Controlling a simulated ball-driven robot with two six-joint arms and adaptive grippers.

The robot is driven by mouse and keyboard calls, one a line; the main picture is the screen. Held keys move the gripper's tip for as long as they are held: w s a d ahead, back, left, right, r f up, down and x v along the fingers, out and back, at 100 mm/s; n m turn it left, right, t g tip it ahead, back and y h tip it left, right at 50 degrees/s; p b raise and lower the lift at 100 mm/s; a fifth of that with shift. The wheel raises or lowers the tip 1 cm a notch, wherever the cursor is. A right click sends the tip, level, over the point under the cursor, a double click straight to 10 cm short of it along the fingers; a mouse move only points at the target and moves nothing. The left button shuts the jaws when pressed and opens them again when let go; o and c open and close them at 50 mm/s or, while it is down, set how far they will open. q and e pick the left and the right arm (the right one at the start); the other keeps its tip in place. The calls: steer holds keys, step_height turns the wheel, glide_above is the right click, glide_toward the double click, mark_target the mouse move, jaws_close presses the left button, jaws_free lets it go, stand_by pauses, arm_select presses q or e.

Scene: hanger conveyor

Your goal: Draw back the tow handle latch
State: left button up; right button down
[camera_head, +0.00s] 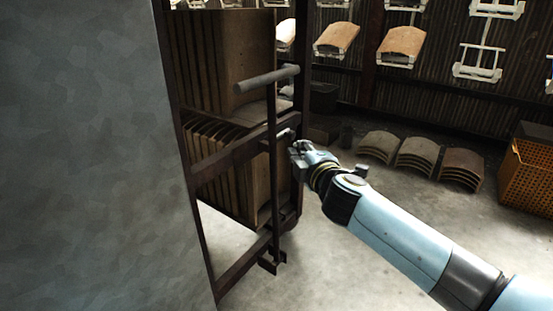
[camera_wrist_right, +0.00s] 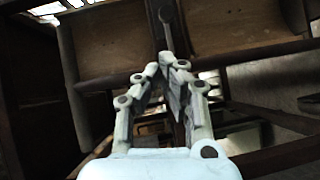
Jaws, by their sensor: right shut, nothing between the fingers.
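A tow handle with a grey round grip (camera_head: 266,79) stands upright on the end of a dark metal rack, its bar running down the rack's front. A small grey pin-like piece (camera_head: 284,134), perhaps the latch, sticks out at the rack's middle rail. My right gripper (camera_head: 294,147) is shut and empty, just right of and slightly below this piece; I cannot tell whether they touch. In the right wrist view the gripper (camera_wrist_right: 167,62) has its fingertips together before a dark upright bar (camera_wrist_right: 167,22) with a rounded end. My left gripper is out of view.
The rack (camera_head: 233,158) holds several brown curved panels. A large grey mottled surface (camera_head: 85,150) fills the left side. Stacked curved pieces (camera_head: 417,154) lie on the floor behind my right arm, with an orange crate (camera_head: 528,173) at right. Hangers (camera_head: 477,62) hang at the back.

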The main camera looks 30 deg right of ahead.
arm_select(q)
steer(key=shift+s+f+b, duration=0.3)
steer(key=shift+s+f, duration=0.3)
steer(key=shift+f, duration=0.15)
arm_select(e)
steer(key=shift+w+d+f, duration=0.1)
steer(key=shift+w+f, duration=0.25)
steer(key=shift+f, duration=0.15)
steer(key=b, duration=0.2)
glide_toward(281, 134)
steer(key=x, duration=0.4)
steer(key=shift+w+f, duration=0.1)
steer(key=shift+w, duration=0.15)
steer(key=shift+w+d, duration=0.15)
steer(key=shift+w, duration=0.3)
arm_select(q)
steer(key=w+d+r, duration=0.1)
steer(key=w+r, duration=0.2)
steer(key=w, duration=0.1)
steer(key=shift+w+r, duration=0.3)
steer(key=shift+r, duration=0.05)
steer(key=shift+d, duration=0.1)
